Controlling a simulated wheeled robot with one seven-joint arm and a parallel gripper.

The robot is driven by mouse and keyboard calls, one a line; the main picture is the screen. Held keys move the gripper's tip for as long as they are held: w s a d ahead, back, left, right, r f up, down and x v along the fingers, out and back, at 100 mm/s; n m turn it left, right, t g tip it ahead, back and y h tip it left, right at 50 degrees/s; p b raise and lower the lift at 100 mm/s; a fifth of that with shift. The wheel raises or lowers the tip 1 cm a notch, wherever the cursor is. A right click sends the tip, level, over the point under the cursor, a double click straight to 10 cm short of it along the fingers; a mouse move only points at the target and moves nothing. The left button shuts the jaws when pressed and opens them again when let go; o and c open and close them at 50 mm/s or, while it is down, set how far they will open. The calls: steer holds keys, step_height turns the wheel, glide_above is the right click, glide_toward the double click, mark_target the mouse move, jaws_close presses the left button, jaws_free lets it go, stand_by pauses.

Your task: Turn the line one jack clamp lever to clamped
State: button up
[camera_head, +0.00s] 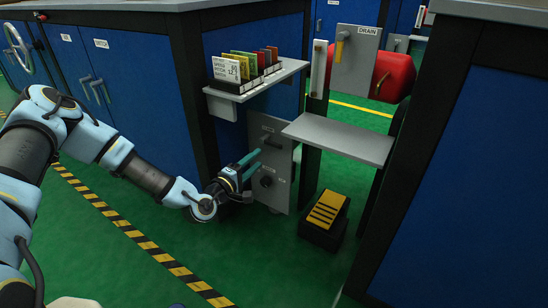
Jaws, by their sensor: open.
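A grey upright panel (282,194) stands low between the blue cabinets. It carries a dark lever-like handle (271,142) near its top and a dark round knob (266,181) lower down. Its small labels are too small to read, so I cannot tell for sure which part is the line one jack clamp lever. My gripper (259,158) is open, with its two teal fingers pointing right toward the panel. In the picture the fingertips lie below the dark handle and above the knob. Nothing shows between them, and I cannot tell whether they touch the panel.
A card shelf (233,97) juts out above my gripper. A bare grey shelf (342,138) is to the right, with a yellow-and-black pedal-like block (327,208) on the floor below. A DRAIN panel (355,62) with a yellow lever and a red tank (393,75) stand behind.

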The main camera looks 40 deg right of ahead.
mark_target(273, 146)
steer(key=b+x, duration=0.2)
steer(key=x, duration=0.9)
steer(key=shift+s+r, duration=0.1)
jaws_close()
steer(key=shift+a, duration=0.1)
stand_by(1.0)
